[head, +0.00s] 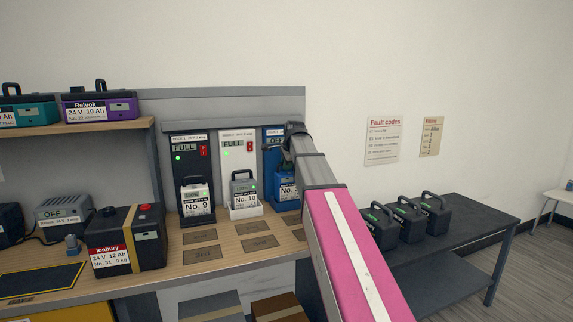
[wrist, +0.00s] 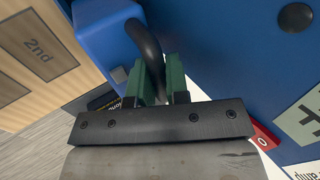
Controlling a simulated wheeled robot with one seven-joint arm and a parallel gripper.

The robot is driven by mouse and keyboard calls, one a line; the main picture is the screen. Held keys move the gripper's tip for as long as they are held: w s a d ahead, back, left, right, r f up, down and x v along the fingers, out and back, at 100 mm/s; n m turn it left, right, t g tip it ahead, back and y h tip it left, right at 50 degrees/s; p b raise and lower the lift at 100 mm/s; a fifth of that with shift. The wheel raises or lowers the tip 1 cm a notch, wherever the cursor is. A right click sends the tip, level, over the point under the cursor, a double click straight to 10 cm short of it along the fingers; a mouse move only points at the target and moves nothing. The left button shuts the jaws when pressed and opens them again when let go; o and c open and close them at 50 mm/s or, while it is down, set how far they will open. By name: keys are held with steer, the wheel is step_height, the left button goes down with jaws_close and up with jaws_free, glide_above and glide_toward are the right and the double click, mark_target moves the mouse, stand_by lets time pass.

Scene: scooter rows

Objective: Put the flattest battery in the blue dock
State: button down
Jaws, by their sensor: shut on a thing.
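The blue dock (head: 273,134) stands third in a row of docks on the bench, and its panel also fills much of the wrist view (wrist: 225,45). A blue battery (head: 286,187) sits low at its front, partly hidden by my arm. In the wrist view the blue battery (wrist: 105,42) has a dark curved handle (wrist: 146,42). My gripper (wrist: 162,80) is shut on that handle with its green fingers. I cannot tell whether the battery is fully seated. The blue dock's display is partly covered and I cannot read it.
The black dock (head: 187,143) holds battery No. 9 (head: 198,203), and the white dock (head: 231,150) holds No. 10 (head: 244,194); both show FULL. Marked spots, one reading 2nd (wrist: 38,48), lie empty before the docks. Three dark batteries (head: 408,220) stand on the right table (head: 465,225).

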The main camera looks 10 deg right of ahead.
steer(key=shift+f, duration=0.5)
steer(key=c, duration=1)
jaws_free()
steer(key=shift+c, duration=0.2)
steer(key=v, duration=1.9)
steer(key=shift+s+r, duration=0.2)
steer(key=shift+r, duration=0.15)
steer(key=v, duration=1.5)
steer(key=shift+s, duration=0.25)
steer(key=shift+f, duration=0.1)
